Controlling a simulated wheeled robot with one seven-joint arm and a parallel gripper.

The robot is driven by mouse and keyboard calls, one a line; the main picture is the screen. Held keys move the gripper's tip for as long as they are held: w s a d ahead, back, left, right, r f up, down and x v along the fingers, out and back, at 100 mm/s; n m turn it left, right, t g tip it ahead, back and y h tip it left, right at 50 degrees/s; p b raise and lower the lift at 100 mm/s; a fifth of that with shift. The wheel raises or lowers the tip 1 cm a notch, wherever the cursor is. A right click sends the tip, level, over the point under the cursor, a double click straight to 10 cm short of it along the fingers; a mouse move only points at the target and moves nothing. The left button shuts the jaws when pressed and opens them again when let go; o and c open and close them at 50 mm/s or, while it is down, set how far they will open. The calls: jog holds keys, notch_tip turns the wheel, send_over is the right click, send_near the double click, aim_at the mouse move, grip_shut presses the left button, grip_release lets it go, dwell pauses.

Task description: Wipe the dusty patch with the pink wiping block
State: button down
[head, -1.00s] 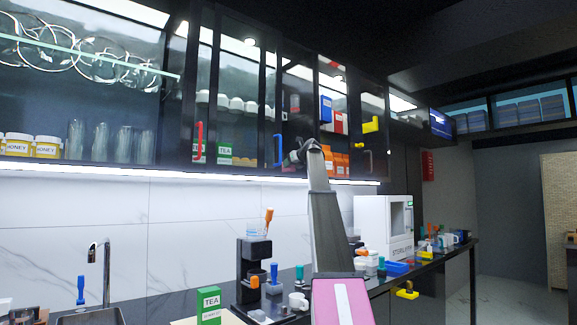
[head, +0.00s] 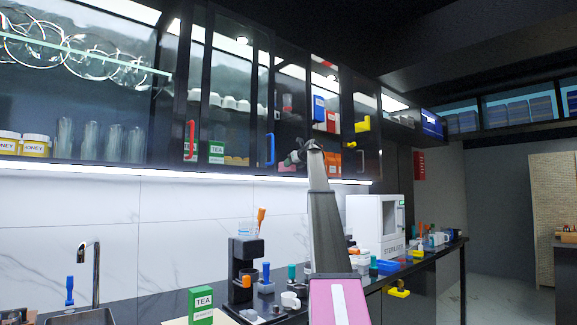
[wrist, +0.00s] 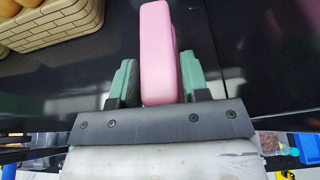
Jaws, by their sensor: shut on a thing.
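The pink wiping block (wrist: 157,50) is upright between the green fingers of my gripper (wrist: 157,66) in the wrist view. The gripper is shut on it, and its far end sticks out beyond the fingertips. A dark glossy surface lies behind the block; I cannot tell whether they touch. In the head view my gripper (head: 292,159) is small and partly hidden at the end of my raised arm, in front of the upper cabinets. I cannot make out a dusty patch in either view.
A beige woven basket (wrist: 60,22) with rounded items is at the wrist view's upper left. In the head view, glass-fronted cabinets (head: 227,110) hang above a dark counter carrying a tea box (head: 201,305), a coffee machine (head: 245,268) and a white sterilizer (head: 375,225). Coloured handles stick out.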

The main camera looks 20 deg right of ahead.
dwell(0.3)
jog(key=shift+s+a+f, duration=0.1)
jog(key=shift+s+a, duration=0.15)
jog(key=shift+a, duration=0.4)
jog(key=shift+s+a, duration=0.25)
jog(key=shift+a, duration=0.35)
jog(key=shift+s+a+f, duration=0.1)
jog(key=shift+s+a, duration=0.15)
jog(key=shift+a, duration=0.4)
jog(key=shift+s+a+r, duration=0.1)
jog(key=shift+s+a, duration=0.2)
jog(key=shift+a, duration=0.55)
jog(key=shift+s+a, duration=0.3)
jog(key=shift+a, duration=0.6)
jog(key=shift+s+a+r, duration=0.1)
jog(key=shift+s+a, duration=0.2)
jog(key=shift+a, duration=0.55)
jog(key=shift+r, duration=0.1)
jog(key=shift+r, duration=1.4)
jog(key=s+d, duration=0.4)
jog(key=s, duration=0.7)
jog(key=s+d, duration=0.4)
jog(key=s, duration=0.7)
jog(key=shift+s, duration=0.3)
